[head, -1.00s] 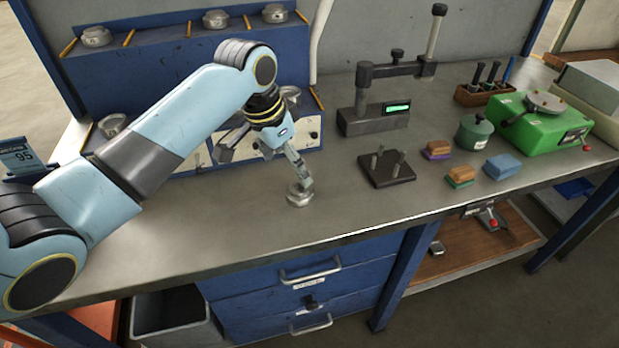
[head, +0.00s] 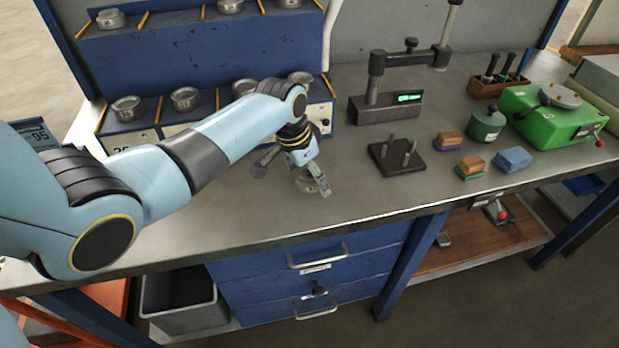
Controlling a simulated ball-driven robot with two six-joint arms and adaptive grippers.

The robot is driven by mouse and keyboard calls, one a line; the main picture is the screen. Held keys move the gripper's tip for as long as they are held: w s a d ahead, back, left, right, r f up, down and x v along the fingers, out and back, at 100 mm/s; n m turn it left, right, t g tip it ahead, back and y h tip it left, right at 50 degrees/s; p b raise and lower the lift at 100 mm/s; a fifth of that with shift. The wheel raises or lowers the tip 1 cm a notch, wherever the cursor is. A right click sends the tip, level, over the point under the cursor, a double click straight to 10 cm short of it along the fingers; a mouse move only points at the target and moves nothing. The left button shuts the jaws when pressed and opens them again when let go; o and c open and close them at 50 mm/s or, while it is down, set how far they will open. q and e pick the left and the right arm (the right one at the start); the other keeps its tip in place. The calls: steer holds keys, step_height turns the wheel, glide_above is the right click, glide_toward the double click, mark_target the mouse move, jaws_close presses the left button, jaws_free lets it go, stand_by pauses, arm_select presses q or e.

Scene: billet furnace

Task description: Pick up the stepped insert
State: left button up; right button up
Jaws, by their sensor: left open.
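The stepped insert seems to be the small round metal piece (head: 304,184) on the bench top, left of the dark peg stand. It is partly hidden behind my left gripper (head: 323,189). My left gripper is open, with its fingers pointing down just in front of and to the right of the piece. I cannot tell whether the fingers touch it. My right gripper is not in view.
A blue rack (head: 200,50) with several round metal parts stands behind the arm. The dark peg stand (head: 397,160), a gauge with a green display (head: 385,108), small colored blocks (head: 470,168) and a green machine (head: 550,115) stand to the right. The front bench top is clear.

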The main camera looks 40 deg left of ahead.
arm_select(q)
steer(key=c, duration=1.7)
jaws_close()
steer(key=shift+r, duration=0.2)
